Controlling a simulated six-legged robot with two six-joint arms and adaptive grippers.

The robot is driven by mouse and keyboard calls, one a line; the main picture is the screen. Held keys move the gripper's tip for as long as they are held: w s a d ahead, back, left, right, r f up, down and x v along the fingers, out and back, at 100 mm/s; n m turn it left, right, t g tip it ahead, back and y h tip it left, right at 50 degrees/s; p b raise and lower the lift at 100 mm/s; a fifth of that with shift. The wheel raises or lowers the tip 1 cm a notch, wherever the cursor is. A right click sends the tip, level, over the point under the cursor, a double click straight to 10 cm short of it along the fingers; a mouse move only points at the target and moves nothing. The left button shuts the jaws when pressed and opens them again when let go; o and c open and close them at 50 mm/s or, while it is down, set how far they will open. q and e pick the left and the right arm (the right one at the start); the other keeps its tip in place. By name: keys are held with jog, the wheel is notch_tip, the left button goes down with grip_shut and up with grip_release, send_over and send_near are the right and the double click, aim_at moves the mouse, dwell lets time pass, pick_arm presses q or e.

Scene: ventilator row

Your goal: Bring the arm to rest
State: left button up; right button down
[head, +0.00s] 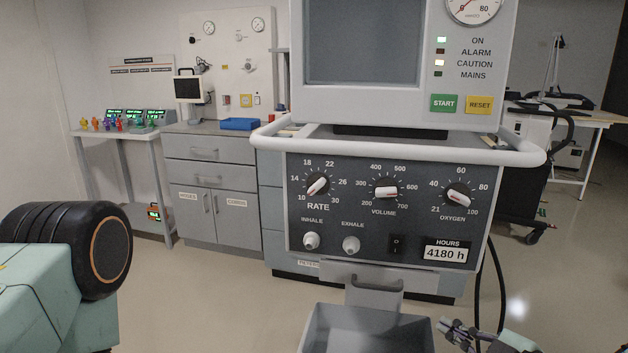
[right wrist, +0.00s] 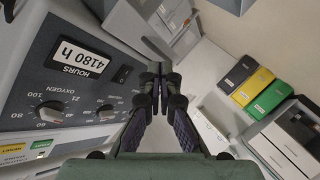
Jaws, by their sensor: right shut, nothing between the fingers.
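My right gripper (head: 446,328) is low at the bottom right of the head view, in front of the ventilator (head: 300,215) and to the right of a grey open tray (head: 428,338). In the right wrist view the gripper (right wrist: 158,72) is shut, its fingertips together and nothing between them. The ventilator's dark panel (right wrist: 50,30) with the hours display and oxygen knob is left of the fingers there, apart from them. My left gripper is not in view.
The ventilator's white rail (head: 530,157) juts out above the panel. A black hose (head: 500,275) hangs at its right side. Yellow, green and black boxes (right wrist: 252,88) show right of the fingers in the wrist view. Floor (head: 560,290) at right is clear.

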jog(key=s+a+f+m+g+h+p, duration=0.15)
jog(key=s+f+m+g+h, duration=0.4)
jog(key=s+f+m, duration=0.75)
jog(key=s+f+g, duration=0.3)
jog(key=s+g, duration=0.1)
jog(key=s, duration=0.5)
jog(key=s+f+g, duration=0.3)
jog(key=s+g, duration=0.1)
jog(key=s, duration=0.5)
jog(key=shift+a+f+m+h+p, duration=0.15)
jog(key=shift+f+m+h+p, duration=0.2)
jog(key=shift+m+p, duration=0.1)
jog(key=shift+s, duration=0.1)
